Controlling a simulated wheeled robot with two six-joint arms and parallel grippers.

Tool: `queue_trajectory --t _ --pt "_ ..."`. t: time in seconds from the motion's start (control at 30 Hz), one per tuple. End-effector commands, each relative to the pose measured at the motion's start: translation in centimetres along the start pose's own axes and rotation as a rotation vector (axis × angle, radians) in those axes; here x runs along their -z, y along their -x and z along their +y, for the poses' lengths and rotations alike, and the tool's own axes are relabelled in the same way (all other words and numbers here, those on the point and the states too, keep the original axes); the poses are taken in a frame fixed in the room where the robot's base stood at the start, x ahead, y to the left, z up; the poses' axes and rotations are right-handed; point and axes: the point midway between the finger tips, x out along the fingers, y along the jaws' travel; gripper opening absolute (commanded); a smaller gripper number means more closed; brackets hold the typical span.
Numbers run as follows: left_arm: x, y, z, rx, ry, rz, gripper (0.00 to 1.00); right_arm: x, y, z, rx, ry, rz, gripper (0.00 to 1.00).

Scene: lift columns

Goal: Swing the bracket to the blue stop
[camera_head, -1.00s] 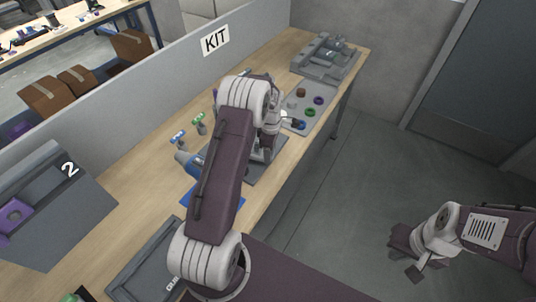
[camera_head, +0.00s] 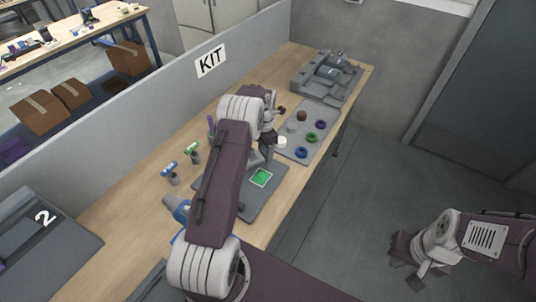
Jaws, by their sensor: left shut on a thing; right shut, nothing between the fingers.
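My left gripper (camera_head: 267,147) points down over the far end of a dark grey plate (camera_head: 266,203) on the bench. It is shut on a grey piece, apparently the bracket (camera_head: 255,160), mostly hidden behind my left arm. My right gripper (camera_head: 421,272) is shut and empty, over the floor at the right, away from the bench.
A blue-topped peg (camera_head: 170,170) and a green-topped peg (camera_head: 191,150) stand left of my arm, near a blue tool (camera_head: 175,206). A grey tray (camera_head: 295,153) with coloured rings and a grey fixture (camera_head: 326,78) are beyond. A divider (camera_head: 150,105) edges the bench.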

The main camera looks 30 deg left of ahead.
Motion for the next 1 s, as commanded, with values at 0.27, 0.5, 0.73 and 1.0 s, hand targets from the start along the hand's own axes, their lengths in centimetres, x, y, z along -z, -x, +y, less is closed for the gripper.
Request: queue_trajectory --t 0.27,0.5,0.73,1.0 --pt "0.2 -0.1 1.1 0.001 0.055 0.003 0.00 0.0 -0.1 0.0 0.000 0.000 0.000 0.00" --pt "0.2 -0.1 1.3 0.000 0.065 0.002 0.00 0.0 -0.1 0.0 0.000 0.000 0.000 0.00" --pt "0.2 0.0 1.4 -0.002 0.066 0.001 0.68 0.0 -0.1 0.0 0.000 0.000 0.000 0.00" --pt "0.1 0.0 1.3 0.000 0.061 0.001 0.76 0.0 -0.1 0.0 0.000 0.000 0.000 0.00"
